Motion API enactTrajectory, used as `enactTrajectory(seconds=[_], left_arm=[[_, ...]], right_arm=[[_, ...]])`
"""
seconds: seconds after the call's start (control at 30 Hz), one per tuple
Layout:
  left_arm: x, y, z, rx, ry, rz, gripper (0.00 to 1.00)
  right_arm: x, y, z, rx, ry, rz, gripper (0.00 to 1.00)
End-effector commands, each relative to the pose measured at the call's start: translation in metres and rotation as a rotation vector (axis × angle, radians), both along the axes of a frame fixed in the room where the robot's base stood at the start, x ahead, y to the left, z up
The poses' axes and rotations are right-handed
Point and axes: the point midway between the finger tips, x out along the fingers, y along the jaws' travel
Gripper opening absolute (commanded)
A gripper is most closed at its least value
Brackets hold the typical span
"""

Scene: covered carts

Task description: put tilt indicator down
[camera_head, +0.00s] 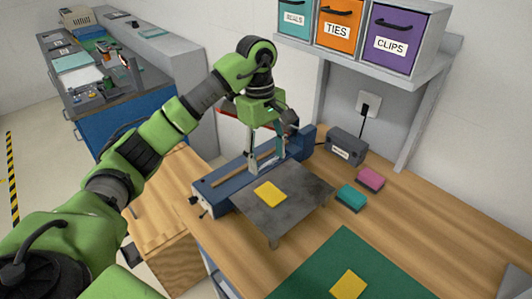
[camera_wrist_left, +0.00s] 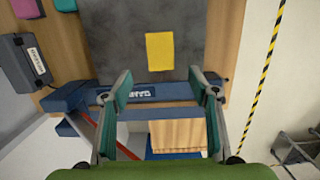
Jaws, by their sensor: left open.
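Two flat yellow squares are in view; I cannot tell whether either is the tilt indicator. One yellow square (camera_head: 270,192) lies on a dark grey plate (camera_head: 300,207), and also shows in the left wrist view (camera_wrist_left: 160,52). The other yellow square (camera_head: 348,284) lies on a green mat (camera_head: 335,258) at the front. My left gripper (camera_head: 265,164) is open and empty, above the blue body (camera_head: 222,184) at the plate's back edge. In the left wrist view its fingers (camera_wrist_left: 160,88) stand apart, with the first yellow square beyond them. My right gripper is not in view.
A grey box with a cable (camera_head: 346,147), a pink block (camera_head: 370,179) and a teal block (camera_head: 351,197) sit right of the plate. Labelled bins (camera_head: 392,38) stand on a shelf (camera_head: 430,75) above. A blue cart (camera_head: 115,130) stands at the back left.

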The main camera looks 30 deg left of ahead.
Motion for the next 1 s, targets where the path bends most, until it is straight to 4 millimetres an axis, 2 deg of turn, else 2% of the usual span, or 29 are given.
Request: enactTrajectory(seconds=[0.1, 0.27, 0.83, 0.93, 1.0], left_arm=[[0.001, 0.002, 0.014, 0.002, -0.001, 0.001, 0.55], [0.001, 0.003, 0.023, 0.000, 0.000, 0.001, 0.55], [0.001, 0.003, 0.025, 0.000, 0.001, 0.001, 0.55], [0.001, 0.003, 0.034, 0.000, 0.000, 0.000, 0.55], [0.001, 0.003, 0.048, 0.000, 0.000, 0.000, 0.55]], right_arm=[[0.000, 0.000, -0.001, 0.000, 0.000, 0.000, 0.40], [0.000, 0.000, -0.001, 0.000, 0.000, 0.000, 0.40], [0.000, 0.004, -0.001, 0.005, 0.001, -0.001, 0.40], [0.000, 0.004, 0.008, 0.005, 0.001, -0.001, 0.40], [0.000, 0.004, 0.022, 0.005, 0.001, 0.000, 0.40]])
